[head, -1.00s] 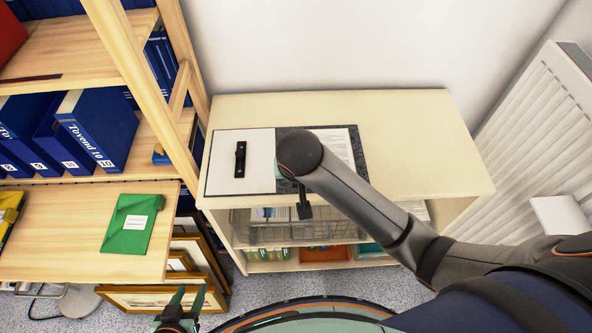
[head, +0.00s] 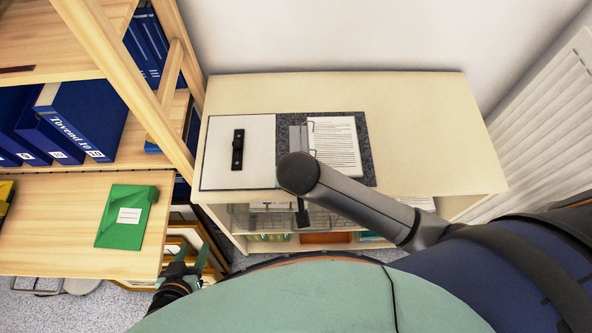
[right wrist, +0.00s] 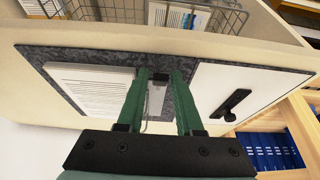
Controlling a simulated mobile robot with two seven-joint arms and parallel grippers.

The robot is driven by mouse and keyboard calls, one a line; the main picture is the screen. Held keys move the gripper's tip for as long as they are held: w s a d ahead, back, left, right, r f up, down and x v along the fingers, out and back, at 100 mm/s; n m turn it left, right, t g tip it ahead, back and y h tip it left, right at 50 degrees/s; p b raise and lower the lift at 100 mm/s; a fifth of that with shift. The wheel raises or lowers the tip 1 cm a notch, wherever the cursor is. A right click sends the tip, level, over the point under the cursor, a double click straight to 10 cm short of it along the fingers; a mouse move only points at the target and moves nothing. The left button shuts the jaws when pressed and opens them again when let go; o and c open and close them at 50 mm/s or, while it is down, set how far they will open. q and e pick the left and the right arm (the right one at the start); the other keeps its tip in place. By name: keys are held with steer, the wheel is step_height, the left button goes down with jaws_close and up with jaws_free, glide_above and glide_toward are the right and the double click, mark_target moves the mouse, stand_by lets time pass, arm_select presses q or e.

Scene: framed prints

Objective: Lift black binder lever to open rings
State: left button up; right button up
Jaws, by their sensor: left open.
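The open binder (head: 210,168) lies flat on the low cabinet, its pale inside cover on the left and a black clip-like part (head: 238,150) on that cover. Its metal ring mechanism (head: 298,138) shows beside a stack of printed sheets (head: 335,148). In the right wrist view, my right gripper (right wrist: 161,75) is open above the binder, its green fingers on either side of the metal mechanism (right wrist: 156,100). A small black lever end (right wrist: 160,77) shows between the fingertips; contact cannot be told. In the head view my right wrist hides this gripper. My left gripper (head: 188,262) is open and empty, low at left.
The cabinet top (head: 425,130) is clear right of the binder. A wire basket (right wrist: 210,14) sits below its front edge. At left stands a wooden shelf with blue binders (head: 85,115) and a green folder (head: 127,215). A radiator (head: 555,125) is at right.

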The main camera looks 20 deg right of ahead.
jaws_close()
steer(key=shift+w+r, duration=0.1)
steer(key=shift+r, duration=0.05)
stand_by(0.5)
steer(key=shift+w+d+r+g+y, duration=0.1)
steer(key=shift+w+r+g+y, duration=0.15)
steer(key=shift+g, duration=0.35)
steer(key=shift+w+r+g+y, duration=0.15)
steer(key=shift+w+r+g, duration=0.1)
steer(key=shift+g, duration=0.35)
steer(key=g, duration=0.1)
steer(key=w+g, duration=0.1)
steer(key=r+g+y, duration=0.1)
steer(key=shift+w+d+r+g, duration=0.1)
steer(key=shift+w+d+g, duration=0.2)
steer(key=shift+g, duration=0.1)
steer(key=g, duration=0.1)
steer(key=w+g, duration=0.1)
steer(key=g, duration=0.1)
steer(key=shift+w+d+r+y, duration=0.2)
steer(key=shift+r+y, duration=0.05)
steer(key=shift+y, duration=0.15)
steer(key=shift+w+d+g+y+b, duration=0.15)
steer(key=shift+w+g+y+b, duration=0.25)
steer(key=shift+g, duration=0.8)
steer(key=shift+w+f+g, duration=0.15)
steer(key=shift+w+g, duration=0.1)
steer(key=shift+g, duration=0.15)
